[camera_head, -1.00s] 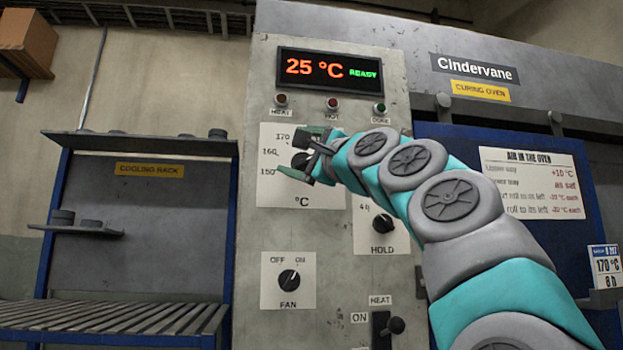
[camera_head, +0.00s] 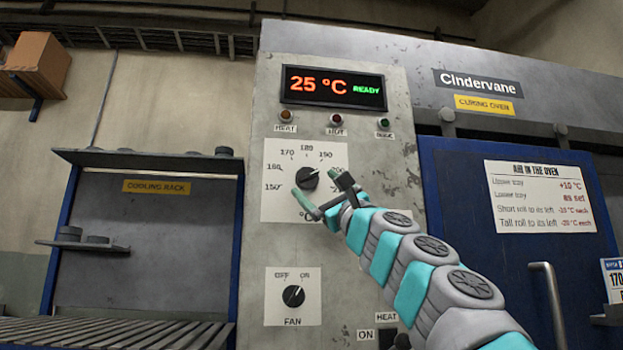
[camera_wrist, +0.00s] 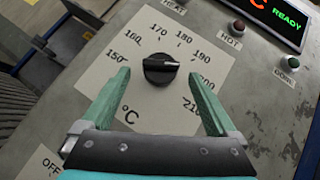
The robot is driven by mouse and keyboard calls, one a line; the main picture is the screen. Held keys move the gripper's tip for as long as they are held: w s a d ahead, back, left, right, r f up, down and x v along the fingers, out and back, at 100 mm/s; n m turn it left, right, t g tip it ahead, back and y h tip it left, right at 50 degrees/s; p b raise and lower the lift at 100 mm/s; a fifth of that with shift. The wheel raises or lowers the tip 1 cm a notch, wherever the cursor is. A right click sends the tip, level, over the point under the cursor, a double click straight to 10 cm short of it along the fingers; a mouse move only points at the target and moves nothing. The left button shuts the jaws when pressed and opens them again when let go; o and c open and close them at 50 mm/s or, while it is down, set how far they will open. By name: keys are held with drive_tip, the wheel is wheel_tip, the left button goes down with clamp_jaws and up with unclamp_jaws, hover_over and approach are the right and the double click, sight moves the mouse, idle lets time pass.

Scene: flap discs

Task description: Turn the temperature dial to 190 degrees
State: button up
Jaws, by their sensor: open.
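The temperature dial (camera_head: 307,178) is a black knob on a white scale plate (camera_head: 275,207) marked in °C. It also shows in the wrist view (camera_wrist: 158,72), between and beyond my fingertips, with its white mark pointing to the right, at about 190. My gripper (camera_head: 320,188) is open in front of the plate's lower right part. Its two green fingers show spread and empty in the wrist view (camera_wrist: 160,79), apart from the knob. In the head view my gripper hides the lower right of the scale.
The display (camera_head: 333,88) reads 25 °C READY, above three small lamps. The fan dial (camera_head: 293,296) is below the scale plate. A blue oven door (camera_head: 470,220) with a handle (camera_head: 548,305) is at right; a cooling rack (camera_head: 150,225) is at left.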

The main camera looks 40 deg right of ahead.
sight(310, 178)
drive_tip(key=shift+w+r, duration=0.35)
drive_tip(key=shift+r, duration=0.05)
drive_tip(key=shift+p+x, duration=0.35)
drive_tip(key=shift+x, duration=0.65)
